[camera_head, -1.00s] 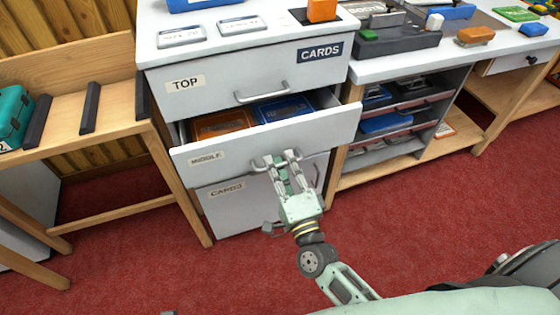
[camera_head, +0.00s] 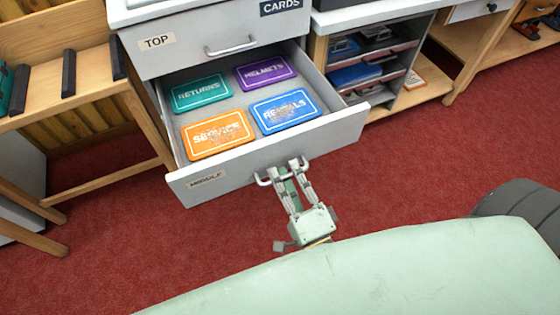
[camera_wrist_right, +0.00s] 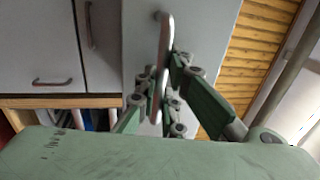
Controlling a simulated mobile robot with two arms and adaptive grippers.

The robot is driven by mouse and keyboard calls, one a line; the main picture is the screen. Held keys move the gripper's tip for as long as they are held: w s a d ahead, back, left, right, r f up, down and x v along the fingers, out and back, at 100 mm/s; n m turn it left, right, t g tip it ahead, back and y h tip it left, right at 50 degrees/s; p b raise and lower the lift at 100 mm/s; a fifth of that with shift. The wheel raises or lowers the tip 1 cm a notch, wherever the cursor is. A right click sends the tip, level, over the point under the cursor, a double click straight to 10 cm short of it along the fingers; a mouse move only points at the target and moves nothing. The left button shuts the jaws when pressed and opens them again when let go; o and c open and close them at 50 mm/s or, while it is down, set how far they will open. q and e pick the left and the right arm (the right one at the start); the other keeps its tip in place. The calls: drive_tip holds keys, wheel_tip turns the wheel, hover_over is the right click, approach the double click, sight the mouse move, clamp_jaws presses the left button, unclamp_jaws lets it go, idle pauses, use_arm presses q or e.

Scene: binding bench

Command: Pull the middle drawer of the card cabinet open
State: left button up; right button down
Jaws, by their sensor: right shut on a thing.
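The card cabinet's middle drawer (camera_head: 270,158) stands well out from the cabinet, its front labelled MIDDLE. Inside lie a teal RETURNS box (camera_head: 201,93), a purple HELMETS box (camera_head: 265,72), an orange SERVICE box (camera_head: 218,134) and a blue RENTALS box (camera_head: 285,110). My right gripper (camera_head: 283,177) is shut on the middle drawer's bar handle (camera_head: 262,181). In the right wrist view the handle (camera_wrist_right: 166,50) passes between the fingers (camera_wrist_right: 168,95). The top drawer (camera_head: 215,43) is closed. My left gripper is not in view.
A wooden rack (camera_head: 90,88) stands left of the cabinet. An open shelf unit (camera_head: 400,95) with several items stands to its right. Red carpet (camera_head: 420,170) lies clear to the right of the drawer. My own pale green body fills the lower foreground.

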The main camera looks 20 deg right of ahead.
drive_tip(key=shift+s+f, duration=0.1)
drive_tip(key=shift+s, duration=0.2)
drive_tip(key=c, duration=2.1)
unclamp_jaws()
drive_tip(key=shift+s, duration=0.1)
drive_tip(key=s, duration=0.4)
drive_tip(key=s+f, duration=0.1)
drive_tip(key=s, duration=0.2)
drive_tip(key=s+f, duration=0.1)
drive_tip(key=s, duration=0.3)
drive_tip(key=shift+s+d+f, duration=0.1)
drive_tip(key=shift+s+d, duration=0.1)
drive_tip(key=shift+s, duration=0.1)
